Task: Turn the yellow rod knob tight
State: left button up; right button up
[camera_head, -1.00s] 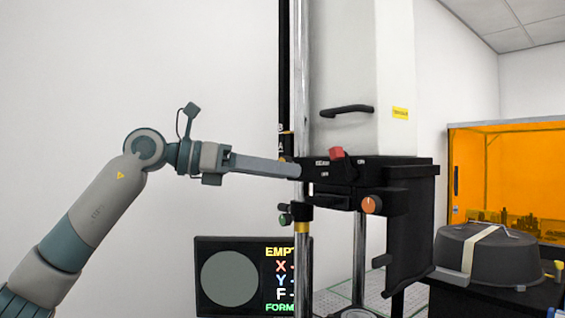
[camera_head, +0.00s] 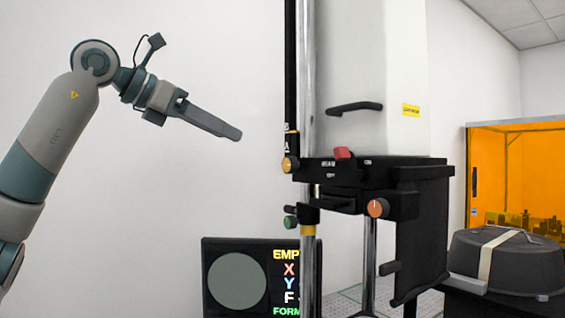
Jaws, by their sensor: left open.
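The yellow rod knob (camera_head: 290,164) is a small brass-yellow round knob on the left end of the black carriage, beside the chrome rod (camera_head: 305,60). My left gripper (camera_head: 238,134) is up and to the left of the knob, apart from it and empty, angled down to the right. Its fingers are seen edge-on, so the gap between them is hidden. A yellow collar (camera_head: 309,230) sits lower on the rod, with a small green knob (camera_head: 291,222) to its left. My right gripper is out of view.
The black carriage (camera_head: 420,180) carries a red switch (camera_head: 342,153) and an orange knob (camera_head: 378,208). A handle (camera_head: 354,107) juts from the white housing above. A screen (camera_head: 215,300) stands low, and a strapped dark case (camera_head: 515,262) is at right. Free space surrounds my left gripper.

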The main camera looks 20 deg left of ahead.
pick_arm(q)
jog(key=p, duration=0.2)
send_near(286, 164)
jog(key=p+x, duration=0.3)
jog(key=x, duration=0.4)
jog(key=shift+d+r, duration=0.1)
jog(key=shift+r, duration=0.1)
jog(key=shift+p+x, duration=0.35)
jog(key=shift+x, duration=0.45)
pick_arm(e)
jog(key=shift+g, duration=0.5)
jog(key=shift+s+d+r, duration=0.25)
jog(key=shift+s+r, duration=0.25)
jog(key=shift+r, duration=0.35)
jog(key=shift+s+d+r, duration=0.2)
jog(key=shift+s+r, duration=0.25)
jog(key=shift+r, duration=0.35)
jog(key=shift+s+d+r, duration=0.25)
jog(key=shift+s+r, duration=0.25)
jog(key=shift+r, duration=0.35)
pick_arm(q)
jog(key=shift+f, duration=0.15)
jog(key=c, duration=1)
